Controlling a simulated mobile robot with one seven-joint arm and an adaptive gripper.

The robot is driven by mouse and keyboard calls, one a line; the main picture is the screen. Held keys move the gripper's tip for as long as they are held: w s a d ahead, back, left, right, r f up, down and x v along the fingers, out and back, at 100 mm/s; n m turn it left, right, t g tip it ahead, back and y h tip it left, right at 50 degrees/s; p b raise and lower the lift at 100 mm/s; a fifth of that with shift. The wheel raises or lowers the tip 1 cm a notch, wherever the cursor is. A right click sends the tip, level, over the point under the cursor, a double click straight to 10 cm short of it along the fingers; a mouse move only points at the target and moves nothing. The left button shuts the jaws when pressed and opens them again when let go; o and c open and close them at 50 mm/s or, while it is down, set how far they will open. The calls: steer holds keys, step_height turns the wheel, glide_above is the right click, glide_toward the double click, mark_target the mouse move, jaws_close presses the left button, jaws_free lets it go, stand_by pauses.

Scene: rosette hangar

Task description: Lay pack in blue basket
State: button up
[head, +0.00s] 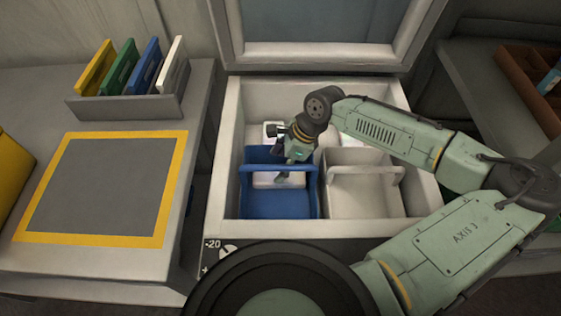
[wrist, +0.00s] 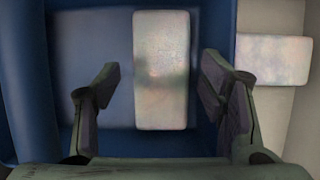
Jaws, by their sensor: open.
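The blue basket (head: 268,208) stands at the front left inside a pale chest, with its handle raised. A whitish pack (wrist: 160,95) lies flat inside it, and the pack also shows in the head view (head: 262,181), partly hidden by my gripper and the basket. My gripper (head: 287,176) points down into the blue basket. In the wrist view its fingers (wrist: 158,75) are spread wide, one on each side of the pack, with gaps between. The blue basket (wrist: 22,95) fills the left and middle of that view.
A white basket (head: 370,205) stands right beside the blue one. Another whitish pack (wrist: 275,60) lies outside the blue basket. The chest lid (head: 320,52) stands open behind. A rack (head: 130,107) of colored panels and a yellow-framed grey mat (head: 100,185) are on the left counter.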

steer(key=shift+r, duration=0.6)
steer(key=b+v, duration=0.1)
steer(key=v, duration=1.1)
steer(key=shift+b, duration=0.3)
steer(key=shift+s, duration=0.1)
